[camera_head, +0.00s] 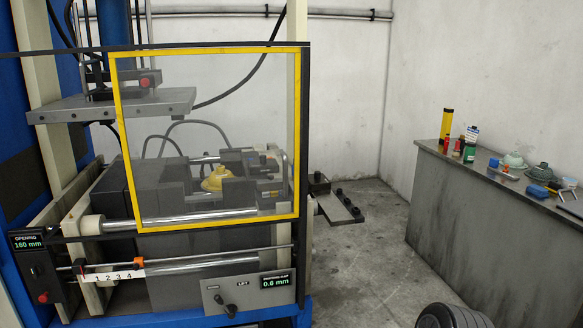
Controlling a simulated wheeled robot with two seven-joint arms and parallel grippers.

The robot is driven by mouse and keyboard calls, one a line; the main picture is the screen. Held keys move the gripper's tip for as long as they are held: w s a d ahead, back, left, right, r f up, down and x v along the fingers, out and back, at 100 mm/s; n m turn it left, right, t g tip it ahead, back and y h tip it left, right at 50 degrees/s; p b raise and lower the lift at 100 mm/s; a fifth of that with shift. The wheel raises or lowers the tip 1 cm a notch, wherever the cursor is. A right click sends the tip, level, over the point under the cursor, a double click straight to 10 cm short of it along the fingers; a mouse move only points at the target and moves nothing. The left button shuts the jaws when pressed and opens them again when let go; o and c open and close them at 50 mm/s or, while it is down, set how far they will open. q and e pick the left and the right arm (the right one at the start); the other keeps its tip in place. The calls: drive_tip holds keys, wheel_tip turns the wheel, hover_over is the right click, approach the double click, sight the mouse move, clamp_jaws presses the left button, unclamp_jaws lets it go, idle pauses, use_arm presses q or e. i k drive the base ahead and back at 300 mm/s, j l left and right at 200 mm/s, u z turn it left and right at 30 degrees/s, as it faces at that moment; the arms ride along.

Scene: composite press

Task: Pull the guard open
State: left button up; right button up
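The guard (212,136) is a clear panel in a yellow frame (210,51), upright in front of the press. It hangs between a dark upper rail (210,46) and a lower rail (200,230). A dark vertical strip (304,130) runs along its right edge. It covers the working area, where a yellow part (216,180) and dark blocks (160,187) show through the panel. I cannot make out a separate handle. Neither of my grippers is in view.
A control panel (250,296) with a lever reads 0.6 mm below the guard; another display (27,242) reads 160 mm at left. A grey bench (480,195) with bottles and tools stands at right. Bare floor (365,265) lies between. A bracket with black knobs (340,207) juts out right.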

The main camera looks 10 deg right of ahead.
sight(112, 56)
drive_tip(key=i+l+z, duration=0.35)
drive_tip(key=i+l, duration=0.5)
